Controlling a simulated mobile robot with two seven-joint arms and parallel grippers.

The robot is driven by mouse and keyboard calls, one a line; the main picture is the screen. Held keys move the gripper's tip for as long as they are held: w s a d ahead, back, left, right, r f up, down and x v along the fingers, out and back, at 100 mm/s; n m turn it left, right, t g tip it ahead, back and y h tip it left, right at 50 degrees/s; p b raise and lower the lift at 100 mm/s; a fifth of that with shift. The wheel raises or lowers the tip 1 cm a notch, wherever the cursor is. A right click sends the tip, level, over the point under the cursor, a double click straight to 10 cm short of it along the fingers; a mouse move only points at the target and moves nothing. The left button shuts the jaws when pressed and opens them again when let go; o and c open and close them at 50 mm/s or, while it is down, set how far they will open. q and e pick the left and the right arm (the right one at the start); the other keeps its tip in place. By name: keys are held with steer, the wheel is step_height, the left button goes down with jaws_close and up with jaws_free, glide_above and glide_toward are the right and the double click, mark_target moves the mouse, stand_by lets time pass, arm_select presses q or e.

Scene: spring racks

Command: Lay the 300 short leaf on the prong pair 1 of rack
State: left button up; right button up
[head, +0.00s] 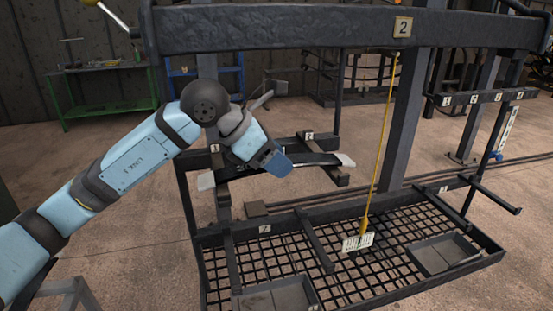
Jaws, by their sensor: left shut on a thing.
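My left gripper (273,162) reaches in from the left and is shut on a dark flat bar with pale ends, which looks like the leaf (316,160). My gripper hides the middle of the leaf and its own fingertips. The leaf runs sideways at the rack's (397,117) prong pair (331,174), whose small tags show near the back bar. One tag (308,136) looks like 2; the other (215,148) is hard to read. I cannot tell whether the leaf touches the prongs or is just above them. My right gripper is not in view.
A thick top beam (300,27) with a 2 plate (402,27) spans above my arm. Below are a mesh shelf (400,279) and a grey tray (445,252). More numbered prongs (495,192) stand at right.

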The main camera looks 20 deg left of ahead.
arm_select(q)
steer(key=shift+f, duration=0.25)
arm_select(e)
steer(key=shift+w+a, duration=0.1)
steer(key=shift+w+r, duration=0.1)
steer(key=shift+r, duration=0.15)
arm_select(q)
steer(key=o, duration=1.1)
steer(key=shift+s, duration=0.1)
steer(key=shift+o, duration=0.2)
steer(key=shift+a+r, duration=0.15)
steer(key=v, duration=1.3)
steer(key=shift+b, duration=0.35)
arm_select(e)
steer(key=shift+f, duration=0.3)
arm_select(q)
steer(key=shift+s+r, duration=0.15)
